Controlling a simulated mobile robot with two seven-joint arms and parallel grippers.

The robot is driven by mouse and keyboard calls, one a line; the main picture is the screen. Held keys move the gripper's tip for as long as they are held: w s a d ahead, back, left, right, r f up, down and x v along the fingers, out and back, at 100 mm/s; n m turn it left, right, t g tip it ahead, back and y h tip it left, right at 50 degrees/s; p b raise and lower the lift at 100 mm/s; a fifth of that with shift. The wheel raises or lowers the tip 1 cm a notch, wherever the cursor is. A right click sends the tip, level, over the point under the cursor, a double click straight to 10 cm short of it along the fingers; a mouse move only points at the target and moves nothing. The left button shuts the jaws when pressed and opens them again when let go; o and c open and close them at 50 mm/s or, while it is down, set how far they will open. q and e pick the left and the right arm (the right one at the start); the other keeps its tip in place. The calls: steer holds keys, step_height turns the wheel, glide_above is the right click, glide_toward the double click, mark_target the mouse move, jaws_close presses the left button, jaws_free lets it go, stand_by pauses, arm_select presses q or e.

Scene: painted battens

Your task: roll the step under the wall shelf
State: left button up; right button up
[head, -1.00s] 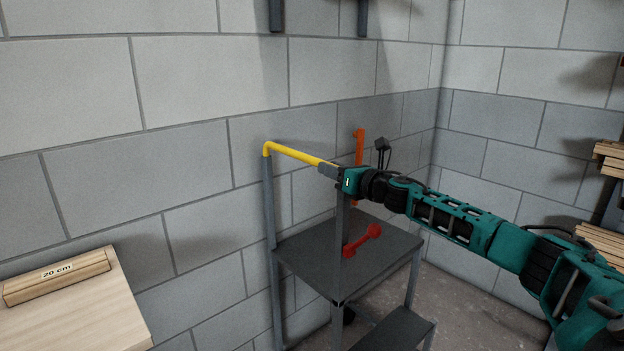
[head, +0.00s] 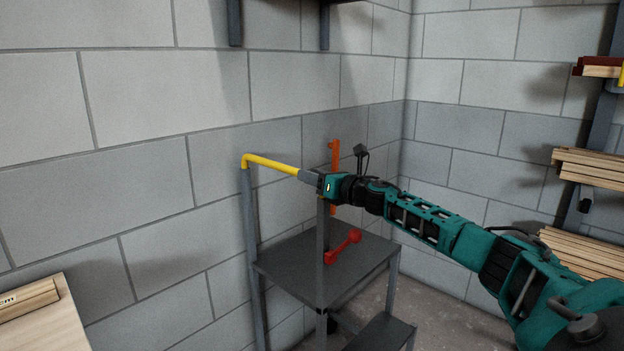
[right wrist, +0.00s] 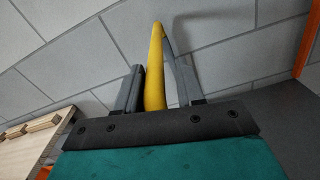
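The step (head: 330,268) is a dark grey metal frame with a flat top, a lower tread (head: 380,333) and a yellow handle bar (head: 270,162). It stands upright near the block wall. My right gripper (head: 308,176) is shut on the near end of the handle bar; in the right wrist view the yellow bar (right wrist: 155,75) runs between the fingers. A red lever-like part (head: 343,247) is on the step's top, and an orange upright bar (head: 334,160) shows behind my gripper. Two dark wall brackets (head: 235,22) show at the top edge; any shelf board above is out of view. My left gripper is not in view.
A light wooden bench top (head: 50,325) with a batten block (head: 28,300) is at the lower left. A rack with stacked battens (head: 590,168) stands at the right wall. Bare floor (head: 440,312) shows between the step and the right wall.

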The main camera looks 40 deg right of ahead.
steer(key=shift+o, duration=0.8)
steer(key=shift+f, duration=0.1)
steer(key=shift+s, duration=0.1)
steer(key=shift+s+f, duration=0.1)
steer(key=shift+s, duration=0.15)
steer(key=shift+s+d+r+b, duration=0.15)
steer(key=shift+s+b, duration=0.15)
steer(key=shift+s, duration=1.75)
steer(key=shift+s+d+b, duration=0.15)
steer(key=shift+s+b, duration=0.2)
steer(key=shift+s, duration=1.65)
steer(key=shift+s+d+r+b, duration=0.15)
steer(key=shift+s+b, duration=0.15)
steer(key=shift+s, duration=1.75)
steer(key=shift+f, duration=0.15)
